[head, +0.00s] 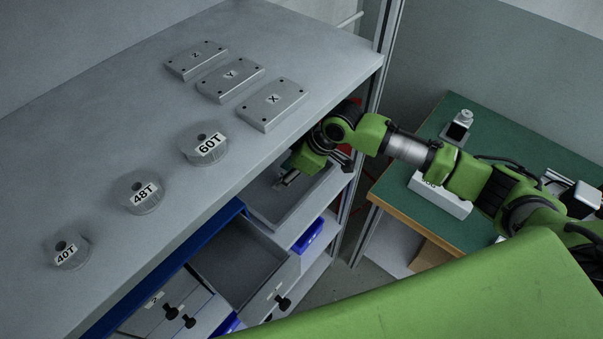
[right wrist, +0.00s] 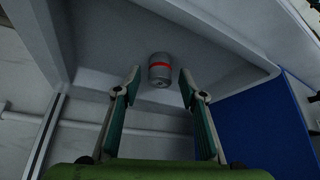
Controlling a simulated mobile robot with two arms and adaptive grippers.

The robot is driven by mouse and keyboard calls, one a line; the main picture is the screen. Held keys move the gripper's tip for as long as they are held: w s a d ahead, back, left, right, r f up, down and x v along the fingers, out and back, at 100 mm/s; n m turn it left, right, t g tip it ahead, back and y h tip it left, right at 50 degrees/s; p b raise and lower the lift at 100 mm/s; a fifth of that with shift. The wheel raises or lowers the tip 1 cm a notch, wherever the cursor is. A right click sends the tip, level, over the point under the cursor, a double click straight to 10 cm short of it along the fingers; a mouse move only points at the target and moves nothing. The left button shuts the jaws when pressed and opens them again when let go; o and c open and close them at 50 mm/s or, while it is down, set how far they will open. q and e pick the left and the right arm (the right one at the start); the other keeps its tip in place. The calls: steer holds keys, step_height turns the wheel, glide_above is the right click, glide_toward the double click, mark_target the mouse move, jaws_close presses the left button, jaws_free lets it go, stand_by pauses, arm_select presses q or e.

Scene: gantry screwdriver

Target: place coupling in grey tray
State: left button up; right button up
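The coupling (right wrist: 161,70), a short grey cylinder with a red band, shows in the right wrist view inside the grey tray (right wrist: 105,50). It lies between and just beyond the fingertips of my right gripper (right wrist: 160,78), with a gap on each side. That gripper is open. In the head view my right gripper (head: 289,181) reaches down into the open grey tray (head: 302,208) below the bench top; I cannot make out the coupling there. My left gripper is not in view.
The grey bench top (head: 110,120) holds gears marked 60T (head: 205,146), 48T (head: 141,194) and 40T (head: 69,251), and plates X (head: 272,105), Y (head: 231,80) and Z (head: 197,60). An open drawer (head: 240,265) is beside the tray. A green table (head: 400,170) stands right.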

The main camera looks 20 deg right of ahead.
steer(key=v, duration=0.2)
steer(key=shift+d+r, duration=0.2)
steer(key=shift+r, duration=0.1)
steer(key=s+d+b, duration=0.1)
steer(key=s+d, duration=0.1)
steer(key=d, duration=0.1)
steer(key=s+d+b, duration=0.1)
steer(key=s+d, duration=0.1)
steer(key=s+d+b, duration=0.1)
steer(key=s+d, duration=0.1)
steer(key=d, duration=0.1)
steer(key=shift+d, duration=0.4)
steer(key=shift+s+d+r+b, duration=0.1)
steer(key=shift+s+d+b, duration=0.25)
steer(key=shift+s+d, duration=0.15)
steer(key=shift+w, duration=0.1)
steer(key=shift+d, duration=0.1)
